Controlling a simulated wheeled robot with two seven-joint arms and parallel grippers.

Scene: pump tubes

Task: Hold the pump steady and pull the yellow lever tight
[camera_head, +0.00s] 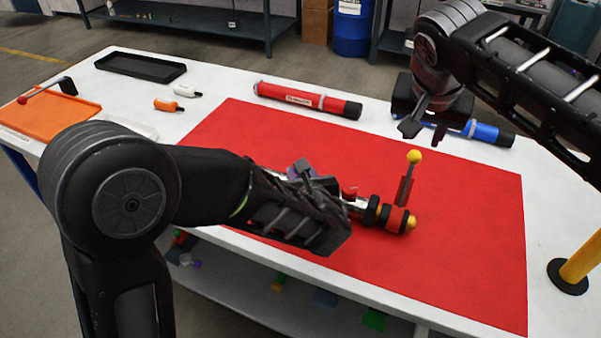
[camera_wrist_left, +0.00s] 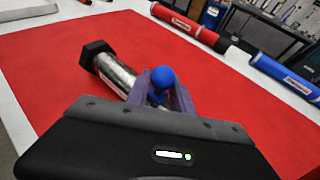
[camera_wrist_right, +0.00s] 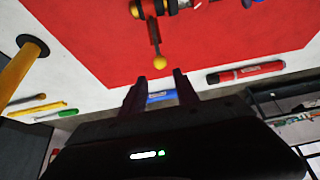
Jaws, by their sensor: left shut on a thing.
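The pump (camera_head: 386,216) lies on its side on the red mat (camera_head: 450,250). It has a metal barrel (camera_wrist_left: 115,72) with a black end, and a red, black and gold end. The yellow lever (camera_head: 408,180) stands up from that end with a yellow ball on top; it also shows in the right wrist view (camera_wrist_right: 158,60). My left gripper (camera_wrist_left: 160,98) is shut on the pump, its fingers around a blue ball (camera_wrist_left: 163,78). My left arm hides much of the barrel in the head view. My right gripper (camera_head: 424,132) is open and empty, behind and apart from the lever.
A red tube (camera_head: 300,97) and a blue tube (camera_head: 485,131) lie behind the mat. A black tray (camera_head: 140,66), an orange tray (camera_head: 55,112) and small bottles (camera_head: 167,105) are at the left. A yellow post (camera_head: 582,262) stands at the right. The mat's right side is clear.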

